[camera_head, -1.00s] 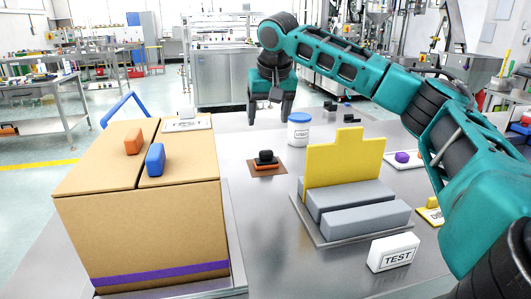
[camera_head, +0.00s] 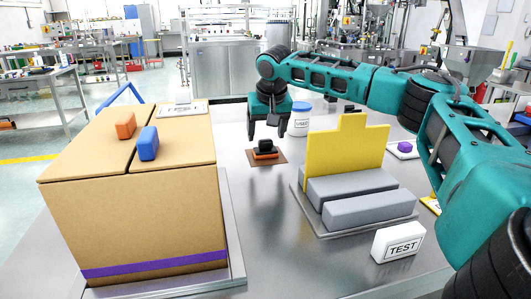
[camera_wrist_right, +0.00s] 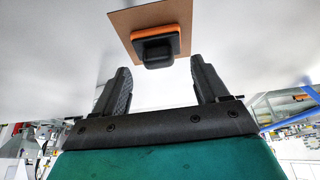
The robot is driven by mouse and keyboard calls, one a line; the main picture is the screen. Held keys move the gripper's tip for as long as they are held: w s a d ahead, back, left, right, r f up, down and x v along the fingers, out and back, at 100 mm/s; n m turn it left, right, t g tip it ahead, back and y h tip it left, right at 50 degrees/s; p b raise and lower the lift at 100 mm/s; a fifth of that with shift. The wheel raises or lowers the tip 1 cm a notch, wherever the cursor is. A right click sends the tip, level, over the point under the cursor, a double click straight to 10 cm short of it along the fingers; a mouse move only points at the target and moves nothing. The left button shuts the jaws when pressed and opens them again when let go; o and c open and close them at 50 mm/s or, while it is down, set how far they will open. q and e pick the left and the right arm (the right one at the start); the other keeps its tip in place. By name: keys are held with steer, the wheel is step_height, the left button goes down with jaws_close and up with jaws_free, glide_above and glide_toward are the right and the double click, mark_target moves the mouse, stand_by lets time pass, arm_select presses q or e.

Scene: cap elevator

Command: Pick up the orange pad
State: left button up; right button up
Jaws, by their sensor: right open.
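The orange pad (camera_head: 266,156) lies flat under a black block-like top (camera_head: 265,146) on a brown square mat (camera_head: 282,161) on the metal table. In the right wrist view the orange pad (camera_wrist_right: 137,36) shows as a rim around the black top (camera_wrist_right: 155,52). My right gripper (camera_head: 267,130) points down with its fingers apart, just above the black top in the head view. In the wrist view the open fingers (camera_wrist_right: 160,75) have the pad centred just beyond their tips, with nothing between them. My left gripper is not in view.
A cardboard box (camera_head: 150,220) with an orange block (camera_head: 125,125) and a blue block (camera_head: 148,143) on top stands at left. A grey fixture with a yellow plate (camera_head: 345,158) and a white TEST block (camera_head: 398,242) are at right. A white jar (camera_head: 299,121) stands behind.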

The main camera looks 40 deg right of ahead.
mark_target(266, 140)
steer(key=shift+x, duration=1.45)
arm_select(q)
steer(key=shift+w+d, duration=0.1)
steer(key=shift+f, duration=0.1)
arm_select(e)
steer(key=shift+c, duration=0.3)
steer(key=c, duration=0.5)
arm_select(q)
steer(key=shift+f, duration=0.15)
arm_select(e)
steer(key=c, duration=0.6)
steer(key=shift+r, duration=0.15)
arm_select(q)
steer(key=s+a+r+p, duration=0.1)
steer(key=p, duration=0.3)
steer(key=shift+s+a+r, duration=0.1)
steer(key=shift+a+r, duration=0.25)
arm_select(e)
step_height(266, 140, up, 20)
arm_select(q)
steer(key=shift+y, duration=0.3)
